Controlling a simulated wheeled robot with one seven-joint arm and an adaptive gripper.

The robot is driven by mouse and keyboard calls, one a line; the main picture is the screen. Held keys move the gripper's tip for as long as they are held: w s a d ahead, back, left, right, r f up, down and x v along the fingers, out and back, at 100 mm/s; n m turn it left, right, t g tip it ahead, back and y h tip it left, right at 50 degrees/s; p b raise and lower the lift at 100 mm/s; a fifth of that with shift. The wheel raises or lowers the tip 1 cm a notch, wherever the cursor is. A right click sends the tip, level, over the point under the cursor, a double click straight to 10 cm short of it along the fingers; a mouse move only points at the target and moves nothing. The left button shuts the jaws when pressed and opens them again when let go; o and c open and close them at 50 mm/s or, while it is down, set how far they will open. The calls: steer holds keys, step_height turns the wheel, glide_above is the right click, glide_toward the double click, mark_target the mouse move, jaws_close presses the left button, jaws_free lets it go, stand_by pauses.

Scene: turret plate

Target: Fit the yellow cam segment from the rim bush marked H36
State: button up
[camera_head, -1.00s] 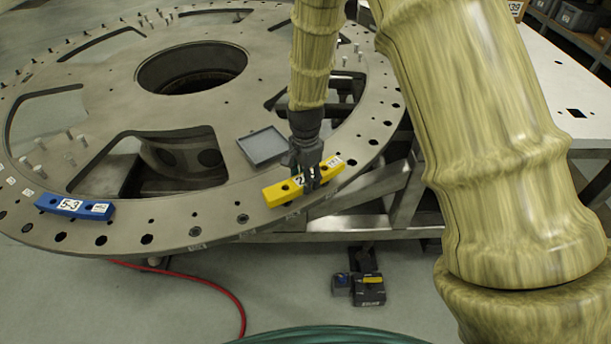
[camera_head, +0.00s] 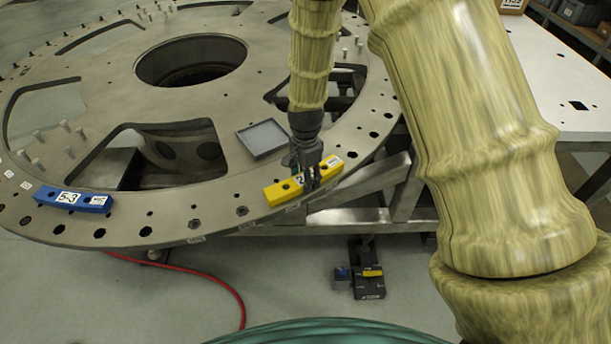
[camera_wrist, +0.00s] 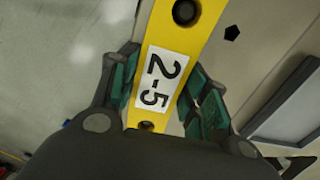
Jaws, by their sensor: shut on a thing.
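The yellow cam segment (camera_head: 283,192) is a bar with holes and white labels. It lies along the rim of the big grey turret plate (camera_head: 215,198) at the near right. My gripper (camera_head: 309,178) is shut on the segment near its middle. In the wrist view the segment (camera_wrist: 205,25) runs between the two green-padded fingers (camera_wrist: 160,90), with a label reading 2-5 and one hole at each visible end. Whether it touches the plate or hovers just above it, I cannot tell. The bush marked H36 cannot be made out; the rim markings are too small to read.
A blue segment (camera_head: 72,201) labelled 5-3 sits on the rim at the left. A shallow grey tray (camera_head: 262,138) lies on the plate beside my gripper. Several upright pins (camera_head: 65,126) stand on the plate. A red hose (camera_head: 215,282) lies on the floor.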

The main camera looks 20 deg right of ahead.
stand_by(0.3)
steer(key=o, duration=1.3)
steer(key=shift+o, duration=0.2)
steer(key=shift+r, duration=0.1)
step_height(320, 180, up, 12)
